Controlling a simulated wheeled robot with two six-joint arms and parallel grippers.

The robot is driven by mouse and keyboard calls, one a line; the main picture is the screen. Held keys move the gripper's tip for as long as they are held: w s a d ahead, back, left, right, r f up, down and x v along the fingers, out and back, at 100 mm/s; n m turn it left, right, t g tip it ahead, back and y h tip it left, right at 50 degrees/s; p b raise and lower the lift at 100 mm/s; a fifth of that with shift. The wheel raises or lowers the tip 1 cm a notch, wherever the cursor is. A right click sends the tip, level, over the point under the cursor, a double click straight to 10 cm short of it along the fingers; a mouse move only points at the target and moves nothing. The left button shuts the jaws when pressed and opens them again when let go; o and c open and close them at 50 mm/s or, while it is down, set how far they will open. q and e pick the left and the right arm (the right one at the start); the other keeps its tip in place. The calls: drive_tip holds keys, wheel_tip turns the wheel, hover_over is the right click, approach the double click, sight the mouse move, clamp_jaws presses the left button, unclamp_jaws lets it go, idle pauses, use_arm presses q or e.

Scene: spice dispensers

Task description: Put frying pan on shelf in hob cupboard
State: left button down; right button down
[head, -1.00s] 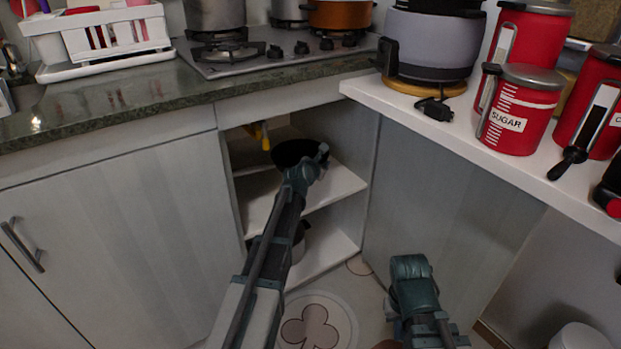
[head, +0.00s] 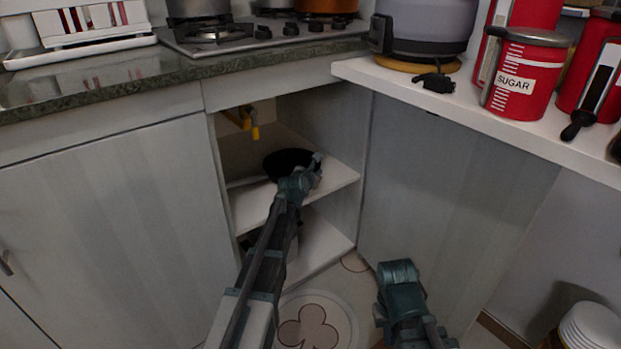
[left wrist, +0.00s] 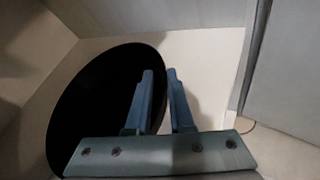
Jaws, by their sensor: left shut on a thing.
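The black frying pan (head: 286,160) is inside the open hob cupboard, over the middle shelf (head: 335,180). My left gripper (head: 313,168) is inside the cupboard at the pan's right side. In the left wrist view, the round dark pan (left wrist: 85,110) lies beside and under the left finger, with my left gripper (left wrist: 160,75) nearly closed on its edge. The pan is close above the shelf or touching it; I cannot tell which. My right arm is low at the right in front of the cupboard; its fingertips are not visible.
A yellow valve and pipe (head: 250,122) hang in the upper left of the cupboard. A dark item on the lower shelf (head: 320,245) is mostly behind my arm. Cupboard walls stand close on both sides. The middle shelf's front right is bare.

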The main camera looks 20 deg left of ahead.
use_arm(q)
drive_tip(key=shift+a+f, duration=0.1)
drive_tip(key=shift+a, duration=0.15)
drive_tip(key=shift+d, duration=0.1)
use_arm(e)
drive_tip(key=shift+a, duration=0.25)
drive_tip(key=shift+f, duration=0.1)
use_arm(q)
drive_tip(key=c, duration=1.2)
unclamp_jaws()
drive_tip(key=o, duration=0.4)
drive_tip(key=shift+s, duration=0.1)
drive_tip(key=p+v, duration=0.4)
drive_tip(key=v, duration=0.8)
drive_tip(key=shift+p, duration=0.35)
use_arm(e)
wheel_tip(320, 180, up, 4)
drive_tip(key=shift+s+r, duration=0.1)
drive_tip(key=shift+r, duration=0.15)
